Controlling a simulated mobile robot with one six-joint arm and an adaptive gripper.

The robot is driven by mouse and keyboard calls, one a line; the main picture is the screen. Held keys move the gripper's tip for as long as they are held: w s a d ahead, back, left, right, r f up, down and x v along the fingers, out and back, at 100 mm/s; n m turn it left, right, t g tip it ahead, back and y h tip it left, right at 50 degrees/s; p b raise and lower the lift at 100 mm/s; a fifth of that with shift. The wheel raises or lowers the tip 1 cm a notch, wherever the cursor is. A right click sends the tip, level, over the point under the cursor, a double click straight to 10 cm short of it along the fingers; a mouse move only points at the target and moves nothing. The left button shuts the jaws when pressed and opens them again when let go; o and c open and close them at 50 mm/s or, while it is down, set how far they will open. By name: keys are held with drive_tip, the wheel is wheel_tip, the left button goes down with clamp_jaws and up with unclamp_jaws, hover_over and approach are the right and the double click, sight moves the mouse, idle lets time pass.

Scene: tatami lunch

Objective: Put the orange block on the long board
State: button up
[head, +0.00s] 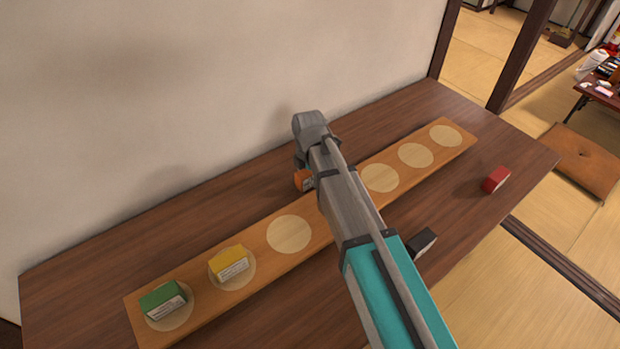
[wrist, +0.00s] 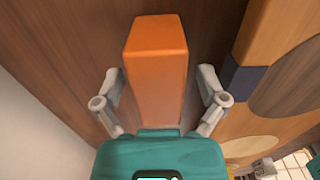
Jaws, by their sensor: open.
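The orange block (wrist: 157,65) is on the dark table behind the long board, mostly hidden by my arm in the head view (head: 302,180). In the wrist view, my gripper (wrist: 160,92) is open, with one finger on each side of the block and a visible gap on both sides. My gripper body hides the block's near end. The long board (head: 262,229) is light wood with a row of pale circles; its edge also shows at the right of the wrist view (wrist: 262,35). In the head view, my arm covers the board's middle.
A green block (head: 163,299) and a yellow block (head: 229,263) sit on the two leftmost circles. The other visible circles are bare. A black block (head: 423,242) and a red block (head: 496,179) lie on the table in front of the board. A wall (head: 200,90) stands behind the table.

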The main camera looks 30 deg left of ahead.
clamp_jaws()
idle(0.5)
drive_tip(key=shift+r, duration=0.2)
wheel_tip(320, 180, up, 3)
drive_tip(key=p, duration=0.3)
drive_tip(key=s+d+r+p, duration=0.1)
drive_tip(key=r+p, duration=0.1)
drive_tip(key=s+d+r+p, duration=0.1)
drive_tip(key=r+p, duration=0.1)
drive_tip(key=s+d+r+p, duration=0.2)
drive_tip(key=p, duration=0.1)
drive_tip(key=shift+d+r, duration=0.1)
drive_tip(key=shift+r, duration=0.2)
drive_tip(key=s+d+r+p, duration=0.3)
drive_tip(key=s+d, duration=0.2)
drive_tip(key=s, duration=0.1)
drive_tip(key=shift+d, duration=0.4)
